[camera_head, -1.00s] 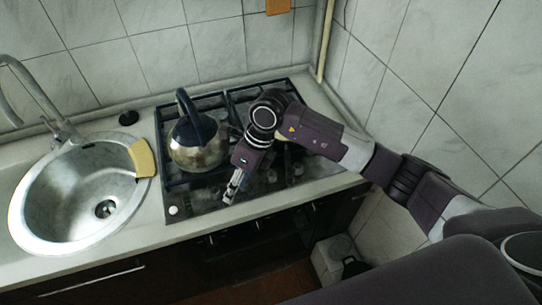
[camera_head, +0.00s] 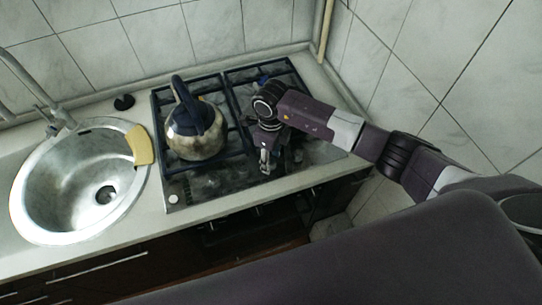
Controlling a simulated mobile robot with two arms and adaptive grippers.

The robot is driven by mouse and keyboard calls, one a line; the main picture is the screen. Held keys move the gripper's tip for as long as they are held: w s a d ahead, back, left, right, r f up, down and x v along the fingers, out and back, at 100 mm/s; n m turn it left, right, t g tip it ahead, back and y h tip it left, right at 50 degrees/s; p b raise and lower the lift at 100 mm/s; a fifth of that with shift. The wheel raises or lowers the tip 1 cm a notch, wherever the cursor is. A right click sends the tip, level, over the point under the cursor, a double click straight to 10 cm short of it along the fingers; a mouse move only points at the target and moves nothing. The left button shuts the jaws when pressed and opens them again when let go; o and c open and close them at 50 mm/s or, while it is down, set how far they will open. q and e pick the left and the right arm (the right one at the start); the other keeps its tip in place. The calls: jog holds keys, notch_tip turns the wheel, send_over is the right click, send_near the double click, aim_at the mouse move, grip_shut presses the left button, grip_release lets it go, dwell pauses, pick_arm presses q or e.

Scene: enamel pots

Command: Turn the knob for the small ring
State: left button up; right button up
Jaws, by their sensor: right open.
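A gas hob (camera_head: 215,187) is set in the counter, with dark grates over its burners. Its front strip shows one pale round spot (camera_head: 172,199) at the left corner, which may be a knob. Further knobs along the front cannot be made out clearly. The small ring cannot be told apart, as my right arm and the kettle cover part of the hob. My right gripper (camera_head: 266,164) points down over the front middle of the hob, open and with nothing seen between its fingers. Whether it touches a knob cannot be told. My left gripper is not in view.
A steel kettle (camera_head: 193,144) with a dark handle stands on the hob's left grate, left of my right gripper. A round sink (camera_head: 65,205) with a yellow cloth or sponge (camera_head: 141,145) on its rim is further left. A tiled wall (camera_head: 440,75) bounds the right.

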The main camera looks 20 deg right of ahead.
jog(key=shift+s, duration=0.1)
grip_shut()
jog(key=shift+f+n+b, duration=0.1)
jog(key=shift+n+b, duration=0.2)
jog(key=shift+b, duration=0.3)
jog(key=n+b, duration=1.3)
jog(key=b, duration=0.6)
jog(key=shift+f, duration=0.1)
pick_arm(q)
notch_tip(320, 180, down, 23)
jog(key=b, duration=0.3)
pick_arm(e)
jog(key=shift+r+n, duration=0.2)
jog(key=shift+n, duration=1.2)
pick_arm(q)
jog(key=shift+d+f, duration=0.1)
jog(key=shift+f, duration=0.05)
pick_arm(e)
jog(key=shift+r, duration=0.1)
grip_release()
